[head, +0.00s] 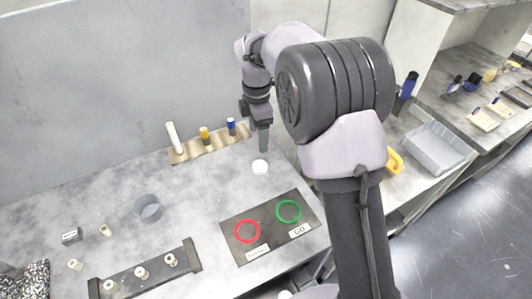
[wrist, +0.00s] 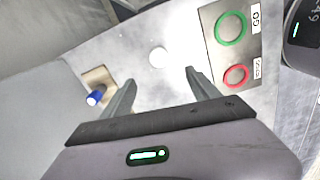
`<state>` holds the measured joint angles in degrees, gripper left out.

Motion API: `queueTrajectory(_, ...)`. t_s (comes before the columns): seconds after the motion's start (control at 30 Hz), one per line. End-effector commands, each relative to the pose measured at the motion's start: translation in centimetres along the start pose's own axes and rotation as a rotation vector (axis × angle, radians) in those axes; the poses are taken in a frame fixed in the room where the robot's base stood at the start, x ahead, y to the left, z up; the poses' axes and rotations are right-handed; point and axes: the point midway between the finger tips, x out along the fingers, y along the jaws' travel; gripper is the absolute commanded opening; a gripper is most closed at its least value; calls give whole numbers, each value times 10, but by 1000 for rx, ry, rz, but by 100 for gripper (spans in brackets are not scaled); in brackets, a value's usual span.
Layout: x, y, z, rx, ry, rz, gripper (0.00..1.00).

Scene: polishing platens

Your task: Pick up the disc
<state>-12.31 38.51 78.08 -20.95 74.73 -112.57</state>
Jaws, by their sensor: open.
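The disc (head: 260,167) is small, round and white, and lies flat on the grey mottled bench top. My gripper (head: 264,150) is above the bench, just behind the disc in the head view. In the wrist view the disc (wrist: 158,57) lies beyond the fingertips, between their lines and a little nearer the right one. My gripper (wrist: 160,78) is open and empty there, with its two fingers wide apart. The height of the fingertips over the bench is hard to tell.
A dark plate (head: 269,228) with red and green rings lies in front of the disc. A wooden rack (head: 208,144) with several upright items stands behind left. Bench around the disc is clear.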

Motion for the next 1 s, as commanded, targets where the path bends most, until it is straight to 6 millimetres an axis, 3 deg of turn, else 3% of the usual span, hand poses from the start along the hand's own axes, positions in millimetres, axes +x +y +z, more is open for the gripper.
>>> queueTrajectory(0.03,25,-1,0,0,1,-4,70)
queueTrajectory(0.2,70,-1,0,3,1,-4,70)
queueTrajectory(0.47,97,0,1,4,0,0,70)
queueTrajectory(0.63,133,1,3,4,1,-2,70)
queueTrajectory(0.7,141,1,2,5,1,-1,70)
queueTrajectory(0.9,138,1,2,5,1,0,68)
queueTrajectory(1.0,138,1,3,5,1,0,49)
